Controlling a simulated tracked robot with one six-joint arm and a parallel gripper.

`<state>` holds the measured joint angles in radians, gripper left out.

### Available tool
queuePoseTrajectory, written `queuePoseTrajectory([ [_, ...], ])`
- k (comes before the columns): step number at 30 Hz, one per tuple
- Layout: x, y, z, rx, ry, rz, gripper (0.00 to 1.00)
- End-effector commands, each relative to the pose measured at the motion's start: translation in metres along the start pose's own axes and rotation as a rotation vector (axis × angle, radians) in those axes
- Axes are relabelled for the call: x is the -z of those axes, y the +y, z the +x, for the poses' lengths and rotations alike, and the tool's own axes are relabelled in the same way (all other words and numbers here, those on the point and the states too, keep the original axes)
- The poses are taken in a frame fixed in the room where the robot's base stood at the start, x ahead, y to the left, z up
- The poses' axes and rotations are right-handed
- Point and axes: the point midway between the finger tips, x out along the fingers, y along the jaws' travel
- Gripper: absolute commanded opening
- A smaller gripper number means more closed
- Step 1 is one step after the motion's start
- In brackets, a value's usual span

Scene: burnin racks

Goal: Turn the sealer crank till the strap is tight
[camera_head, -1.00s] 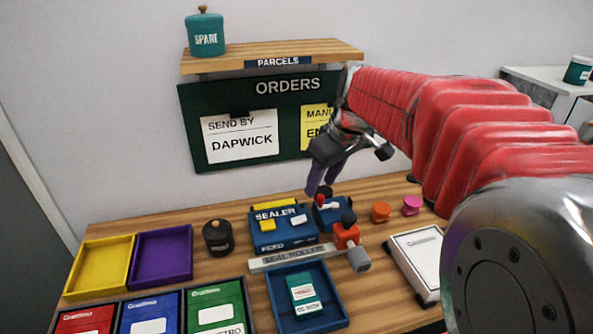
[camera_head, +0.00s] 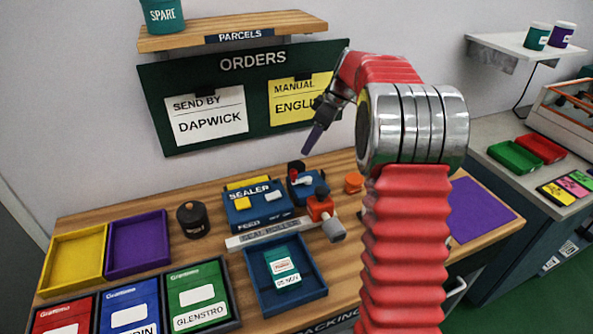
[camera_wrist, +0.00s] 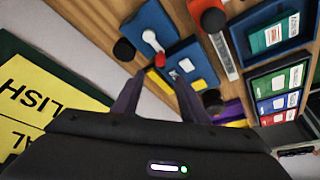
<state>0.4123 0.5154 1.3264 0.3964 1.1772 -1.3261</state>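The sealer (camera_head: 243,217) is a blue box with yellow and white parts, on the wooden bench. Just right of it is a smaller blue unit (camera_head: 300,193) with a white crank arm (camera_head: 303,181). In the wrist view the white crank arm (camera_wrist: 153,42) shows with a rounded end, and a red piece (camera_wrist: 160,60) sits at its other end. My gripper (camera_head: 313,140) hangs above and behind this unit, apart from it. Its two purple fingers (camera_wrist: 160,98) are spread with nothing between them. I cannot make out the strap or how tight it is.
An orange-red piece with a grey handle (camera_head: 319,208) stands in front of the crank unit. A blue tray (camera_head: 258,292) holds a teal packet. A dark pot (camera_head: 192,220) stands left of the sealer, an orange spool (camera_head: 354,182) to the right. The orders board (camera_head: 180,88) is behind.

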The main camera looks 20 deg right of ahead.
Motion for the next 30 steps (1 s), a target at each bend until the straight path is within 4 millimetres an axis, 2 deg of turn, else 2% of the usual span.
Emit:
queuePoseTrajectory([
  [8,0.0,-0.001,0.001,0.0,-0.001,0.001,0.4],
  [14,0.0,-0.001,0.011,0.001,-0.001,0.002,0.4],
  [30,0.0,-0.001,0.09,0.003,-0.002,0.003,0.4],
])
